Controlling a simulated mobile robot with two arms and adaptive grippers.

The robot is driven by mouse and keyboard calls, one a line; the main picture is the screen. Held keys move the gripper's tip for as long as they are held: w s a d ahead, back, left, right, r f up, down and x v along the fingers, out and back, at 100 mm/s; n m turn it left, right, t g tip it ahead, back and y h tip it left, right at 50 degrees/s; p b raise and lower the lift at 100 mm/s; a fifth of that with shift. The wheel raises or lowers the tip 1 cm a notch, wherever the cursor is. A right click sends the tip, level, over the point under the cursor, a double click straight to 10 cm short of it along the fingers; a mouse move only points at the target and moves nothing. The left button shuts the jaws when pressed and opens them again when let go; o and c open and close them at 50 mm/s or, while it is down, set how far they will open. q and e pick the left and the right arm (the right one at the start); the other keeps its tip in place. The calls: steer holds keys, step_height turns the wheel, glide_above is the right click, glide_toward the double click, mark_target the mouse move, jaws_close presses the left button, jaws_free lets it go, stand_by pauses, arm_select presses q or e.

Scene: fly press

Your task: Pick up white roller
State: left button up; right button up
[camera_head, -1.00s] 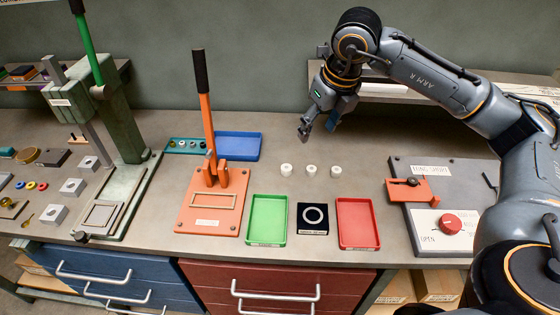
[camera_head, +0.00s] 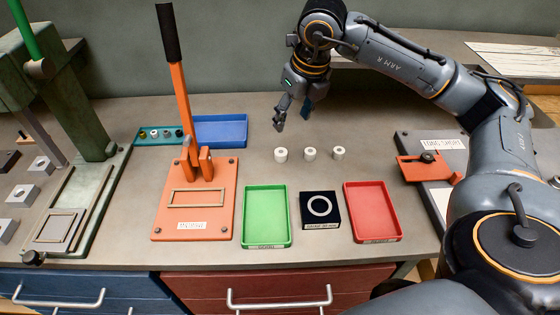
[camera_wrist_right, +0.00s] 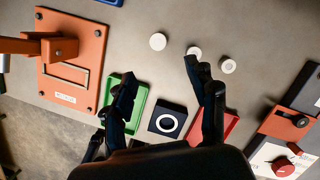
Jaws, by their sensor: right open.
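Three small white rollers stand in a row on the bench: the left one (camera_head: 281,155), the middle one (camera_head: 310,154) and the right one (camera_head: 339,153). My right gripper (camera_head: 293,118) is open and empty above the bench, behind the left and middle rollers in the head view. In the right wrist view, the open fingers (camera_wrist_right: 160,70) point toward the row. There the left roller (camera_wrist_right: 158,41) lies in the gap ahead of the fingertips, apart from them. The middle roller (camera_wrist_right: 194,51) is partly covered by one finger; the right roller (camera_wrist_right: 228,66) is clear. My left gripper is not in view.
In front of the rollers are a green tray (camera_head: 247,217), a dark block with a white ring (camera_head: 320,207) and a red tray (camera_head: 354,222). An orange hand press (camera_head: 220,222) stands left, a blue tray (camera_head: 221,122) behind it. A grey fixture plate (camera_head: 432,148) lies right.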

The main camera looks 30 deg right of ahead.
glide_toward(282, 152)
steer(key=p+x, duration=0.1)
steer(key=x, duration=0.2)
steer(key=shift+w+d+f, duration=0.1)
steer(key=shift+w+f, duration=0.05)
steer(key=shift+f, duration=0.1)
steer(key=shift+w+f+p, duration=0.1)
steer(key=shift+f+p, duration=0.2)
steer(key=shift+f, duration=0.1)
steer(key=p+x, duration=0.1)
steer(key=x, duration=0.3)
steer(key=shift+w+f, duration=0.1)
steer(key=shift+f, duration=0.3)
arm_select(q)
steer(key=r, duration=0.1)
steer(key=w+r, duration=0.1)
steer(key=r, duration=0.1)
arm_select(e)
steer(key=c, duration=1)
